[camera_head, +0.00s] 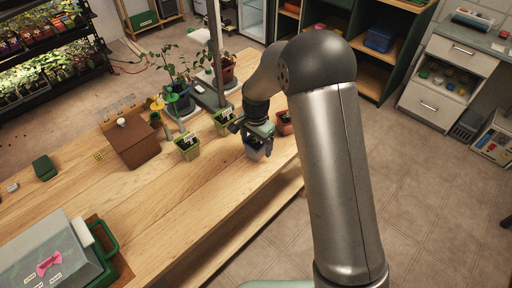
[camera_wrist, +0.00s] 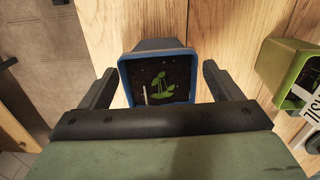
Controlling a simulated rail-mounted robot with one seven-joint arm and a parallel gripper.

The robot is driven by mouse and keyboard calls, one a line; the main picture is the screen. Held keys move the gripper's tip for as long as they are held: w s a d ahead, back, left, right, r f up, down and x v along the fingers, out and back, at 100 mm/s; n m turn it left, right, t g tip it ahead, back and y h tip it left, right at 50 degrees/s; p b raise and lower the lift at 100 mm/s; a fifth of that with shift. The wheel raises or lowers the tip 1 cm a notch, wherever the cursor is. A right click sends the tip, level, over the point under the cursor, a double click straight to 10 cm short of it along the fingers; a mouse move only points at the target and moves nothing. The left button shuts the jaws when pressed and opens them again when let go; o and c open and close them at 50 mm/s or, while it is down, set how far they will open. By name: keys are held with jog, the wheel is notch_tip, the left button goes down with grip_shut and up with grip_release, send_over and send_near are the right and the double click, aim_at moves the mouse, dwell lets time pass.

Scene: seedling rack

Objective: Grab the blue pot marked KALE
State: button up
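A blue pot (camera_head: 255,152) with a small green seedling stands near the right edge of the wooden table, under my gripper. In the wrist view the blue pot (camera_wrist: 158,48) sits between my two fingers, soil and sprout facing the camera. Its label is not readable; only a thin pale strip shows edge-on in the soil. My gripper (camera_head: 262,147) is open around the pot, and in the wrist view my gripper (camera_wrist: 160,85) shows a visible gap between each finger and the pot's sides.
A green pot (camera_wrist: 285,66) with a white label stands close to the right in the wrist view. Other green pots (camera_head: 187,152), a terracotta pot (camera_head: 284,128), a brown box (camera_head: 134,146) and a grey-green case (camera_head: 50,255) are on the table.

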jog(key=c, duration=1.1)
jog(key=shift+r, duration=0.1)
